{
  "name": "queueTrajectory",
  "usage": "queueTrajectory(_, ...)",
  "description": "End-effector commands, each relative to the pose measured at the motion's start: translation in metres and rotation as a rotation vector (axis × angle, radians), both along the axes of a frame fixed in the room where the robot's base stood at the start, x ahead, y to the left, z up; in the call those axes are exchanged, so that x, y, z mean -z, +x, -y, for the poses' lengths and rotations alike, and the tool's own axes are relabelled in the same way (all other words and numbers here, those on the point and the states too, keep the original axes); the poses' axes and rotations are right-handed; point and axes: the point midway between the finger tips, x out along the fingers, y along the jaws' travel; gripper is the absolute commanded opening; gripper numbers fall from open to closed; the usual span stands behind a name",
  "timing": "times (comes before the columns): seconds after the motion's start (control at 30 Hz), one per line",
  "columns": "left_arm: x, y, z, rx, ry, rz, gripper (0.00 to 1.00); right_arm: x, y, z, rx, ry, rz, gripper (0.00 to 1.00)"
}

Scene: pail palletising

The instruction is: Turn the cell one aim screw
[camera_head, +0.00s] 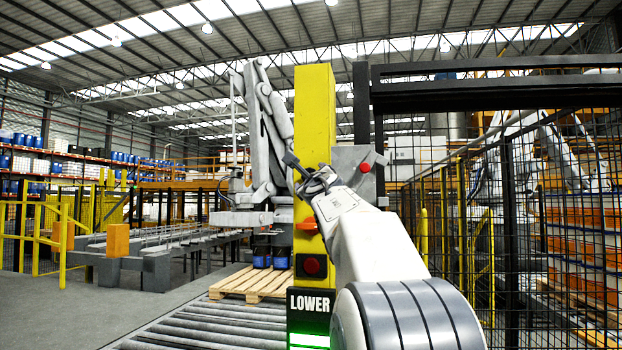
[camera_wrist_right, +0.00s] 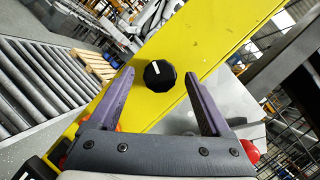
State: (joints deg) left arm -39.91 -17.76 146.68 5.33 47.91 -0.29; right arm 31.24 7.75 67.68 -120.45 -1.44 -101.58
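The aim screw shows in the right wrist view as a black faceted knob (camera_wrist_right: 160,76) with a white mark pointing up and slightly left. It sits on the face of the yellow post (camera_head: 314,120). My right gripper (camera_head: 308,172) reaches up to the post; in the head view I cannot make out the knob. In the wrist view my right gripper (camera_wrist_right: 160,82) is open, with one finger on each side of the knob and gaps on both sides. I cannot tell whether the fingertips reach its depth. My left gripper is not in view.
A grey box with a red button (camera_head: 365,167) is mounted beside the post, close to my right gripper. A red lamp (camera_head: 312,266) and a LOWER sign (camera_head: 310,303) are lower down. A wooden pallet (camera_head: 255,283) lies on the roller conveyor (camera_head: 215,325). Mesh fencing (camera_head: 520,200) stands right.

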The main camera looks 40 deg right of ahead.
Motion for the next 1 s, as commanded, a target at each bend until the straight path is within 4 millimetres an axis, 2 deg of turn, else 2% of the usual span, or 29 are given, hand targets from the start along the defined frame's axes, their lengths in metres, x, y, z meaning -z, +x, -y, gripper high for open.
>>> queueTrajectory(0.37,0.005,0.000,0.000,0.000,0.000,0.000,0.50,0.002,-0.006,-0.003,0.002,0.000,0.003,0.81)
queueTrajectory(0.63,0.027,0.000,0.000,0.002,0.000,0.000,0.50,0.016,-0.048,-0.027,0.001,-0.001,0.004,0.81)
queueTrajectory(0.8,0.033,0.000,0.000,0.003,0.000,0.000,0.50,0.021,-0.073,-0.042,0.001,-0.001,0.002,0.81)
queueTrajectory(1.0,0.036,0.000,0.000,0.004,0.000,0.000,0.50,0.025,-0.087,-0.050,0.001,0.000,0.001,0.81)
